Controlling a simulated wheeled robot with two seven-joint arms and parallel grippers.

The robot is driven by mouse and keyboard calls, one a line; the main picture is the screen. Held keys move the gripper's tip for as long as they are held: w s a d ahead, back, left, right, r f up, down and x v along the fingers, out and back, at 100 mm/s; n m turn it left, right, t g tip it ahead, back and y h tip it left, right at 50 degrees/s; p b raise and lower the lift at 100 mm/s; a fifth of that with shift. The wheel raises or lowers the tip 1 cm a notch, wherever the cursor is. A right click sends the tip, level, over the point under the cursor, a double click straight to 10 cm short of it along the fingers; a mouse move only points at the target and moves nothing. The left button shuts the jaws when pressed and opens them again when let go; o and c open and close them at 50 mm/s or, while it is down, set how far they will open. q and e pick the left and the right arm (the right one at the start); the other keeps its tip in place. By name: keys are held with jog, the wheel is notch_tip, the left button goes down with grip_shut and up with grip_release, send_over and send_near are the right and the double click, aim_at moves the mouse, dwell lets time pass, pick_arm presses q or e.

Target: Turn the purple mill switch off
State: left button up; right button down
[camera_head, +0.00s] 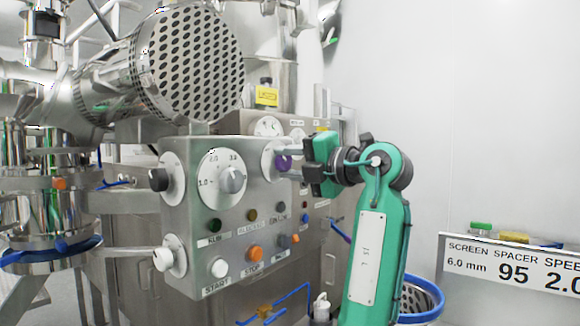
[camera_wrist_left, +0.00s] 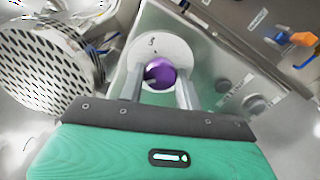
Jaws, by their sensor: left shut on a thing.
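The purple mill switch (camera_head: 283,162) is a round knob on a white dial plate (camera_head: 268,167) at the upper right of the steel control panel. In the left wrist view the purple switch (camera_wrist_left: 161,74) sits between the two grey fingers. My left gripper (camera_head: 290,164) reaches the panel from the right and is shut on the switch, one finger on each side. The fingers partly cover the knob and its dial in the head view. The dial's markings are too small to read, so I cannot tell the set position. My right gripper is in neither view.
The panel (camera_head: 229,239) also carries a grey knob (camera_head: 232,180) on a numbered dial, a black side knob (camera_head: 158,179), and START (camera_head: 219,267) and STOP (camera_head: 254,254) buttons below. A perforated steel cylinder (camera_head: 197,62) juts out above. A sign (camera_head: 515,265) stands at the right.

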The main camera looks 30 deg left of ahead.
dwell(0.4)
pick_arm(q)
jog(key=o, duration=1)
jog(key=s+d, duration=0.1)
jog(key=d, duration=1.2)
jog(key=shift+d+p, duration=0.3)
jog(key=shift+d, duration=0.1)
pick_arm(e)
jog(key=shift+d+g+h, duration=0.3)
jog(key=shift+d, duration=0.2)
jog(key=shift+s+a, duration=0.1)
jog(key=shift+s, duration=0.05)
